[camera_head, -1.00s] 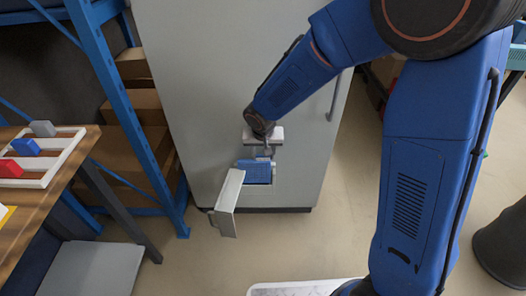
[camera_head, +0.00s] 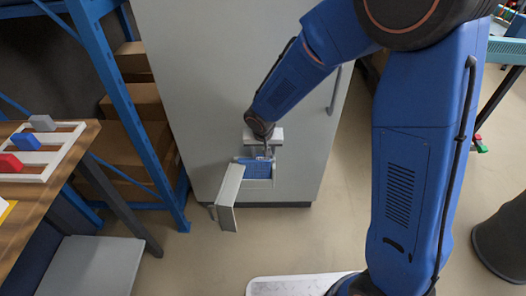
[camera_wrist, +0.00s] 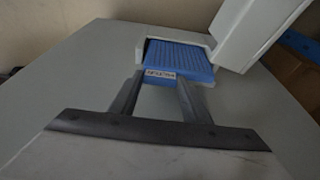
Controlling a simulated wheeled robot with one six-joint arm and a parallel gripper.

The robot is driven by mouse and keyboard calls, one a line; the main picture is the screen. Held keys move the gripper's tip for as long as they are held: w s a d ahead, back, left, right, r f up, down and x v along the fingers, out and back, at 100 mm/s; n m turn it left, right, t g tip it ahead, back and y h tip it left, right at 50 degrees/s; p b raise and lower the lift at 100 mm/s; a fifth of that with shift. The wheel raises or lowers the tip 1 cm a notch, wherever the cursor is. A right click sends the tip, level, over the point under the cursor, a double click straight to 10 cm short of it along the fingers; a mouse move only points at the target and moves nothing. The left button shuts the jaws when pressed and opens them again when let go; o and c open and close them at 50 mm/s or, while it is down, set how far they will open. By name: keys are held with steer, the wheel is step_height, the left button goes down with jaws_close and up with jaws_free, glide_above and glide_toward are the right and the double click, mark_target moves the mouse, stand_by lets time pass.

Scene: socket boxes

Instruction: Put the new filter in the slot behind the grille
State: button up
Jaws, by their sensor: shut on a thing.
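The new filter is a blue ribbed block (camera_head: 257,169) with a small printed label on its near edge. In the wrist view the filter (camera_wrist: 180,60) sits partly inside the pale slot (camera_wrist: 140,47), its labelled end outside between my fingers. My gripper (camera_head: 265,153) is shut on that end; its two fingers (camera_wrist: 160,86) show on either side of the label. The grille (camera_head: 229,197) hangs swung open to the left of the slot. It also shows at the upper right in the wrist view (camera_wrist: 250,30). The filter's far end is hidden in the slot.
The slot is low in a tall grey cabinet (camera_head: 225,80). A blue shelf rack (camera_head: 150,130) with cardboard boxes stands to its left. A wooden table (camera_head: 45,200) holds a white rack with red, blue and grey blocks. The floor before the cabinet is clear.

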mark_target(263, 160)
steer(key=shift+f, duration=1.65)
steer(key=o, duration=1.1)
steer(key=shift+r, duration=0.1)
steer(key=v, duration=1.7)
steer(key=shift+s, duration=0.1)
